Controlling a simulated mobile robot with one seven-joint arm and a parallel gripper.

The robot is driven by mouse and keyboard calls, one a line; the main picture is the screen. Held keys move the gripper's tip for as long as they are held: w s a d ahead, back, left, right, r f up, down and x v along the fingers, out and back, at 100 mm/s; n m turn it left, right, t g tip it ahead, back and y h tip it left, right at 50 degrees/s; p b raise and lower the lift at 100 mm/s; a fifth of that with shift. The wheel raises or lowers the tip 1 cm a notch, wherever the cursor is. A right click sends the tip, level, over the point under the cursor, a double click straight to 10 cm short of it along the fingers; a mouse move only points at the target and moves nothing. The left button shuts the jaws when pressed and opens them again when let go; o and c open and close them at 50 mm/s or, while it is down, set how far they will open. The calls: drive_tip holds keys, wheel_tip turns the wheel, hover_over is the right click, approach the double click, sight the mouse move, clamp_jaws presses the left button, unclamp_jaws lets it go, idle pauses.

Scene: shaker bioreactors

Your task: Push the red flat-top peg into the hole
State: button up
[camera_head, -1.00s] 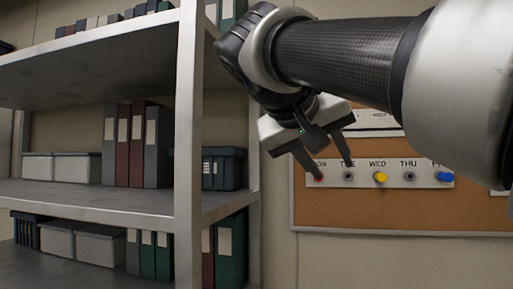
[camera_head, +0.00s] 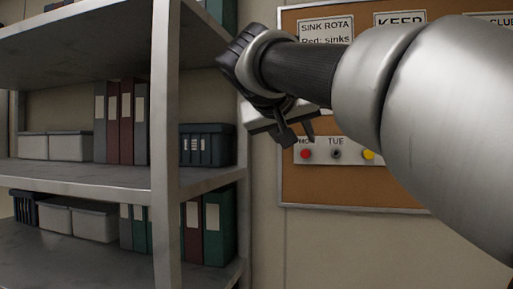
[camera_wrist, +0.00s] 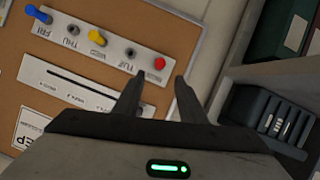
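The red peg (camera_head: 305,154) sits at the MON position of a white strip (camera_head: 320,157) on a cork board, and it also shows in the wrist view (camera_wrist: 160,63). I cannot tell how far it stands out from its hole. At TUE there is a dark hole or socket (camera_head: 336,154) with no coloured peg. My gripper (camera_head: 297,142) is in front of the board, just above and left of the red peg in the head view. Its fingers are apart with nothing between them; in the wrist view the red peg lies just beyond the fingertips (camera_wrist: 157,80).
A yellow peg (camera_head: 368,155) is at WED, and a blue peg (camera_wrist: 38,16) is at FRI. A metal shelf unit (camera_head: 165,150) with binders and boxes stands to the left, close to my gripper. Signs hang higher on the cork board (camera_head: 330,190).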

sight(305, 154)
drive_tip(key=p+x, duration=0.1)
drive_tip(key=x, duration=0.7)
drive_tip(key=shift+w, duration=0.15)
clamp_jaws()
drive_tip(key=shift+s+a+f+b, duration=0.1)
drive_tip(key=shift+s+a+b, duration=0.05)
drive_tip(key=shift+s+b, duration=0.3)
drive_tip(key=shift+s+a, duration=0.1)
drive_tip(key=shift+s, duration=0.3)
drive_tip(key=shift+s+a+b, duration=0.1)
drive_tip(key=shift+s+b, duration=0.25)
drive_tip(key=shift+s, duration=0.2)
